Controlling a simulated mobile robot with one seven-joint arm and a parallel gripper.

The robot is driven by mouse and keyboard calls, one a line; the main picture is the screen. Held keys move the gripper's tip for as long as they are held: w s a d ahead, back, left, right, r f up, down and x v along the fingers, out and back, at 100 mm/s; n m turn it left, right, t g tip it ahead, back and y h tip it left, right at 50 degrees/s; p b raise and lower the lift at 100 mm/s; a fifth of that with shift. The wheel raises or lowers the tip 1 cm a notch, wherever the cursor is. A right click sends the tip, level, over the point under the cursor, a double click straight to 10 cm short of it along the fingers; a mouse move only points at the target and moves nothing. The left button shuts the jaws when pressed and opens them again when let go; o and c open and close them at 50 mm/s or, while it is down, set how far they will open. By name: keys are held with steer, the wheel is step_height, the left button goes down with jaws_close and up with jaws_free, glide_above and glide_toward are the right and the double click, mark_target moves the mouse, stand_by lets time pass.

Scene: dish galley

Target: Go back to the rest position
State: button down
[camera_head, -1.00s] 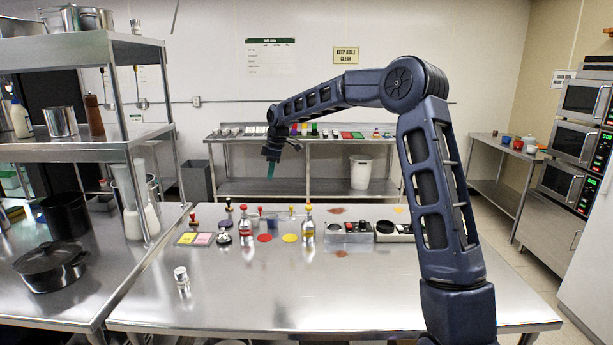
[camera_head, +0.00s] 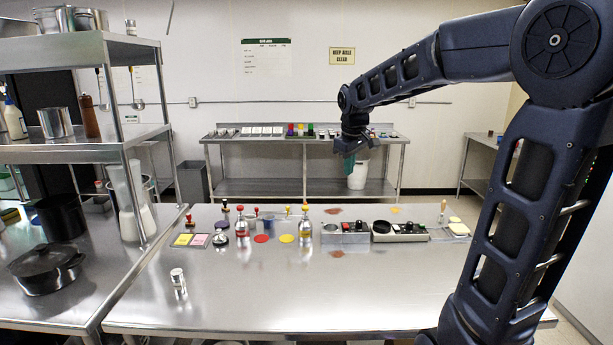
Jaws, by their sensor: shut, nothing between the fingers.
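My gripper (camera_head: 348,165) hangs at the end of my dark blue arm, pointing down, right of the picture's middle. It is shut with nothing in it. It is in the air above the level of the steel table (camera_head: 230,305), in front of the back shelf table and the white bin in the picture. The fingertips are small and greenish at this distance. My arm's upper links fill the right side of the view and hide part of the right wall area.
Bottles, stamps and coloured discs stand along the table's far edge, with two control boxes (camera_head: 345,233) and (camera_head: 398,232). A small shaker (camera_head: 178,279) stands at the front left. A black pot (camera_head: 48,268) sits on the left counter. The table's front middle is clear.

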steer(key=s+d+f+m+t, duration=0.1)
steer(key=s+d+f+m, duration=0.3)
steer(key=s+d, duration=0.55)
steer(key=s+d+f+m+t, duration=0.15)
steer(key=s+d+m, duration=0.4)
steer(key=s, duration=0.65)
steer(key=w+a+f+n+t+y, duration=0.1)
steer(key=w+a+f+t, duration=0.15)
steer(key=w+a, duration=0.45)
steer(key=w+a+f+n+t+y, duration=0.1)
steer(key=w+a+f+n, duration=0.2)
steer(key=w, duration=0.8)
steer(key=w+a+f+t+y, duration=0.1)
steer(key=w+a+f, duration=0.1)
steer(key=w+a, duration=0.55)
steer(key=w+a+f+n+t+y, duration=0.2)
steer(key=w+a+f+y, duration=0.1)
steer(key=a+f, duration=0.55)
steer(key=w+a+f+n+t+y, duration=0.2)
steer(key=a+f+y, duration=0.25)
steer(key=a, duration=0.75)
steer(key=x, duration=1.3)
steer(key=shift+w+f+h, duration=0.2)
steer(key=shift+w+h, duration=0.15)
steer(key=shift+w, duration=0.2)
steer(key=shift+m, duration=0.25)
steer(key=shift+w, duration=0.1)
